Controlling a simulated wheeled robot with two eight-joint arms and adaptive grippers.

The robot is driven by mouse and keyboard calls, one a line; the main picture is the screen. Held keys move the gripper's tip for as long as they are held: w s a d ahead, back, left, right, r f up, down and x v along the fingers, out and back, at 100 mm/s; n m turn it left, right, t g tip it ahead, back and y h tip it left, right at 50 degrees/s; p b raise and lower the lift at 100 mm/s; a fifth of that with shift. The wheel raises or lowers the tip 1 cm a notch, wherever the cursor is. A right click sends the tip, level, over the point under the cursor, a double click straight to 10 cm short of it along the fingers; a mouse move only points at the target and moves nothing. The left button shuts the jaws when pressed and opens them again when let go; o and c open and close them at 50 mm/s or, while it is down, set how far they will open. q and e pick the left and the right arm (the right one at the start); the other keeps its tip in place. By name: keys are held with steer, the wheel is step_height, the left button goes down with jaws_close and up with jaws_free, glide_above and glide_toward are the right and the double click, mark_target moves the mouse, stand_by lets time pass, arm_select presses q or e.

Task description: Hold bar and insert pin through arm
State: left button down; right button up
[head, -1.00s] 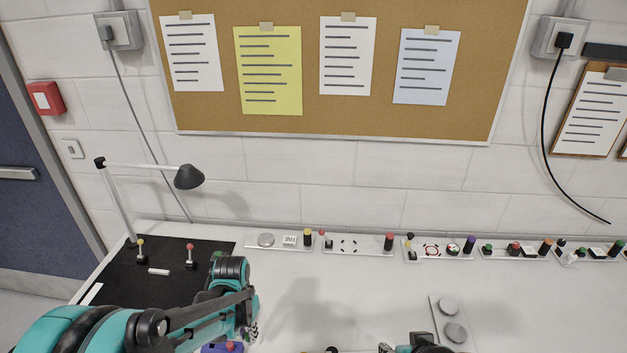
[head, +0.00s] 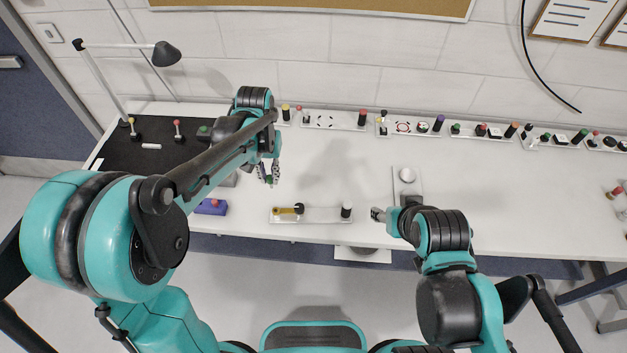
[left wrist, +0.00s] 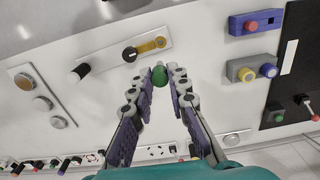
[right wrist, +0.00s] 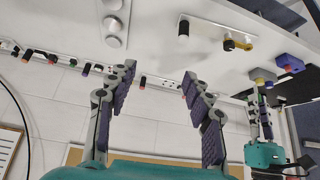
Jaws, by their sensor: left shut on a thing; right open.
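A white plate (head: 325,215) lies near the table's front edge. It bears a yellow arm (head: 286,211) at a black knob (head: 299,208), and a black upright cylinder (head: 346,210) at its right end. These also show in the left wrist view as the yellow arm (left wrist: 152,45) and black knob (left wrist: 129,54). My left gripper (head: 269,180) is shut on a green round-ended piece (left wrist: 160,75), behind the plate and above the table. The rest of the piece is hidden. My right gripper (head: 378,214) is open and empty, right of the black cylinder; its spread fingers show in the right wrist view (right wrist: 157,78).
A purple box with a red button (head: 211,206) stands left of the plate. A grey plate with round discs (head: 407,176) lies behind my right gripper. Several small fixtures line the table's back. A black mat (head: 150,160) with a lamp is at the left. The table's middle is clear.

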arm_select(q)
steer(key=shift+a, duration=0.1)
arm_select(e)
steer(key=w+n, duration=0.1)
arm_select(q)
steer(key=shift+w+f, duration=0.1)
arm_select(e)
steer(key=n+g, duration=0.7)
steer(key=n, duration=1.3)
glide_above(348, 203)
step_height(348, 203, down, 13)
steer(key=shift+r, duration=0.1)
steer(key=shift+f, duration=0.55)
step_height(348, 203, down, 11)
steer(key=shift+f, duration=0.15)
jaws_close()
